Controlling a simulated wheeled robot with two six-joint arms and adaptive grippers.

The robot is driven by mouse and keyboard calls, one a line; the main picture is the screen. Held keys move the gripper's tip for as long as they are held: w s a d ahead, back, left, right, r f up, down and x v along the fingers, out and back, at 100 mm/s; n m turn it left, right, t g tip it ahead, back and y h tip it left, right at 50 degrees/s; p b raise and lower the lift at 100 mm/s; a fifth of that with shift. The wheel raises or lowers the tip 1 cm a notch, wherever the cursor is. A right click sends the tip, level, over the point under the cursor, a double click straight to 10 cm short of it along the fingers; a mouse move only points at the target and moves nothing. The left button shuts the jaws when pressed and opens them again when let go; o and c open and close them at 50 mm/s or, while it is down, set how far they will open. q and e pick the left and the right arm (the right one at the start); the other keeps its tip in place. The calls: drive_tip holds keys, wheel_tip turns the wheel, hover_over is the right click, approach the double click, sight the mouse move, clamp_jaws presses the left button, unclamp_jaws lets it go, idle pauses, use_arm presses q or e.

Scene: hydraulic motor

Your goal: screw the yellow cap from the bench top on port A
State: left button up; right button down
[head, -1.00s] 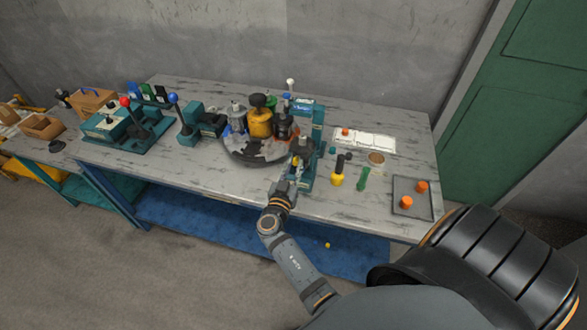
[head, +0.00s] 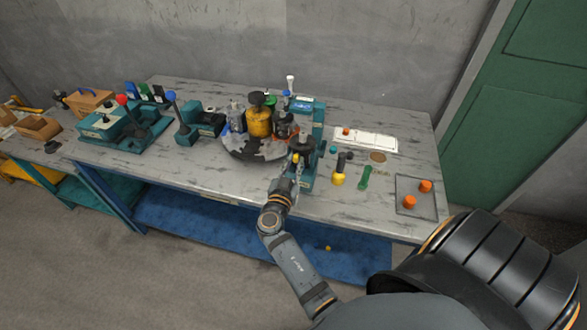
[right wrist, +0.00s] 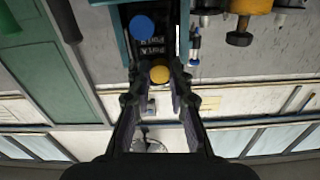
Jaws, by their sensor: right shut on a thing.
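My right gripper (head: 296,168) is at the front of the teal stand (head: 318,125) on the bench. In the right wrist view, the yellow cap (right wrist: 159,74) sits between the fingertips of my right gripper (right wrist: 160,82), which are shut on it. The cap is close to a dark face with white lettering and a round blue cap (right wrist: 142,26). Port A is not clearly visible, and I cannot tell whether the cap touches a port. My left gripper is not in view.
A round carousel (head: 255,150) with several bottle-like parts stands left of the stand. To the right are a yellow-based tool (head: 338,179), a green cylinder (head: 365,177) and a tray (head: 428,210) with orange caps. A small yellow thing (head: 328,248) shows below the bench.

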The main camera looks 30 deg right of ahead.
drive_tip(key=shift+a+m+b, duration=0.15)
drive_tip(key=shift+m+b, duration=0.25)
drive_tip(key=shift+b, duration=0.15)
drive_tip(key=shift+s, duration=0.1)
